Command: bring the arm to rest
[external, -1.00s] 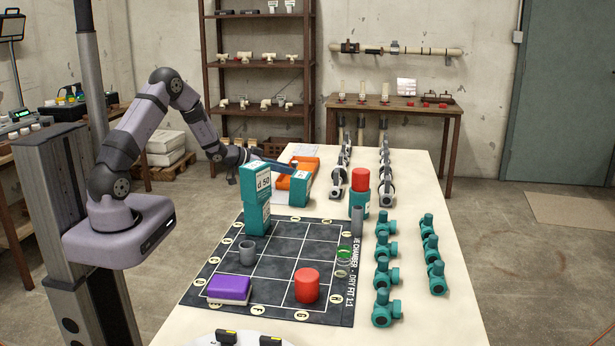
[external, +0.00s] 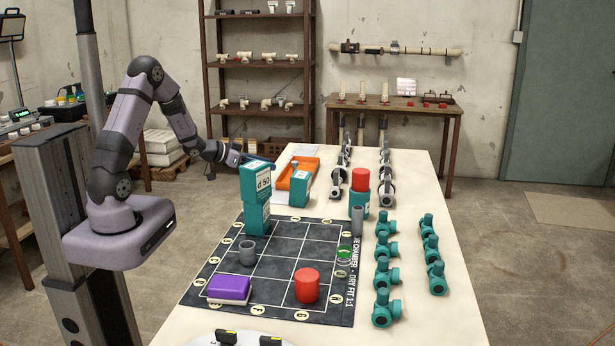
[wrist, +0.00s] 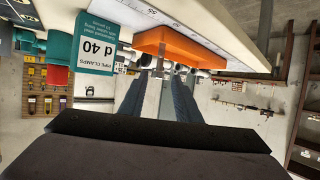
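My gripper (external: 262,161) is in the air at the far left edge of the table, just behind the top of the tall teal d 50 box stack (external: 256,198), which partly hides it. In the wrist view its two dark blue fingers (wrist: 160,78) stand apart with nothing seen between them. The orange tray (external: 299,173) lies on the table beyond the gripper and also shows past the fingertips in the wrist view (wrist: 190,45).
A dark gridded mat (external: 275,262) holds a grey cup (external: 248,253), a purple-topped block (external: 229,289) and a red cylinder (external: 307,286). Several teal valves (external: 386,277) line the right side. A d 40 box (wrist: 97,47) shows in the wrist view.

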